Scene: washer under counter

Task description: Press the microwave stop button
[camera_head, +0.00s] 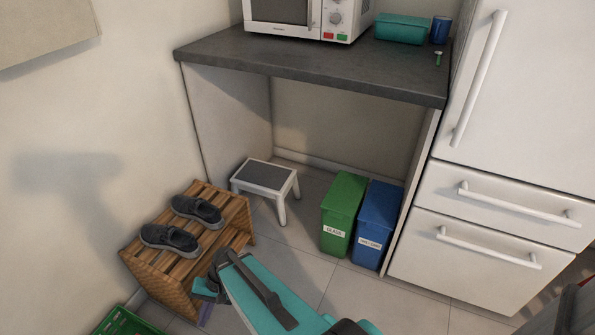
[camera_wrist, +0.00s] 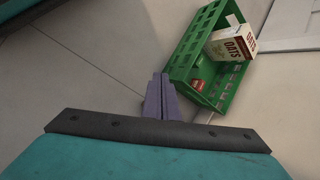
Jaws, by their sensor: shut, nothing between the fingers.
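The white microwave (camera_head: 352,14) stands on the dark counter at the top of the head view, its upper part cut off by the picture edge. Its front shows a round knob (camera_head: 336,18) with a red button (camera_head: 328,36) and a green button (camera_head: 342,37) below it. The button labels are too small to read. My gripper (camera_head: 205,314) is low in the head view, in front of the wooden shoe rack and far below the microwave. In the wrist view its purple fingers (camera_wrist: 160,82) are shut and empty, pointing down toward the floor.
The dark counter (camera_head: 300,68) also holds a teal box (camera_head: 402,28) and a blue cup (camera_head: 440,30). Below are a step stool (camera_head: 265,176), a green bin (camera_head: 343,205) and a blue bin (camera_head: 377,215). A shoe rack (camera_head: 226,212) and a green crate (camera_wrist: 183,68) are near my gripper.

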